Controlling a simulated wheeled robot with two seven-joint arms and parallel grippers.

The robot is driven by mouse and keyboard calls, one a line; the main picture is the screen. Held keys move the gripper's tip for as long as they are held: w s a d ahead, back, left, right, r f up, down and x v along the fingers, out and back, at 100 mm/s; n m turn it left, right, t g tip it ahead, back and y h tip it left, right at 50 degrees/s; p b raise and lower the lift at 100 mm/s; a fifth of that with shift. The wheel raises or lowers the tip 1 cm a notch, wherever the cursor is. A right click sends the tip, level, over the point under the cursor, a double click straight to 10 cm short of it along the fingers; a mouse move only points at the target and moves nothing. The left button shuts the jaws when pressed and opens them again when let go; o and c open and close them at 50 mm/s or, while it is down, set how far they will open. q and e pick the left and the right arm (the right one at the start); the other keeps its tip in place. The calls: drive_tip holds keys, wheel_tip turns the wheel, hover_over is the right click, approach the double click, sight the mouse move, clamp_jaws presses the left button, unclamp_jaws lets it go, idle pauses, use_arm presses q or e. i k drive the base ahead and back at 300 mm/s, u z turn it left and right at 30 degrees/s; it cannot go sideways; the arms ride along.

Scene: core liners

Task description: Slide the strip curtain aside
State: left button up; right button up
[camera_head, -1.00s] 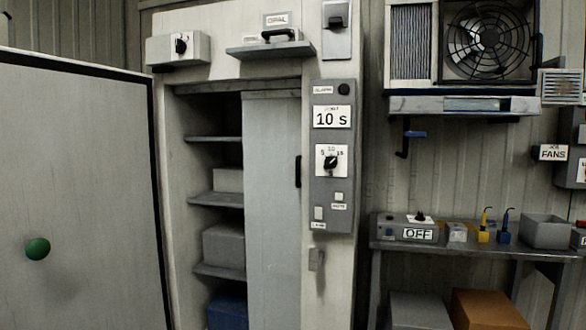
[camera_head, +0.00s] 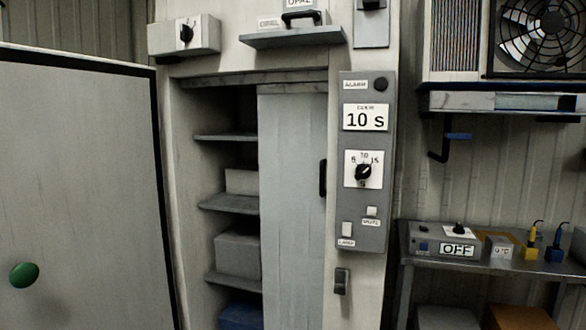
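The strip curtain, a pale grey hanging panel (camera_head: 291,200), covers the right part of the cold-room doorway. It hangs from a rail (camera_head: 290,88) at the top and has a dark vertical handle (camera_head: 323,179) near its right edge. The left part of the doorway is uncovered and shows shelves inside. Neither of my grippers is in view.
A large door (camera_head: 80,180) with a green knob (camera_head: 24,274) stands open at left. Shelves (camera_head: 228,203) hold grey boxes and a blue bin (camera_head: 240,317). A control panel (camera_head: 364,160) is right of the doorway. A metal bench (camera_head: 490,261) stands at far right.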

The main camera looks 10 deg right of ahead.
sight(293, 117)
drive_tip(key=z, duration=0.5)
drive_tip(key=i, duration=2.05)
drive_tip(key=z, duration=0.8)
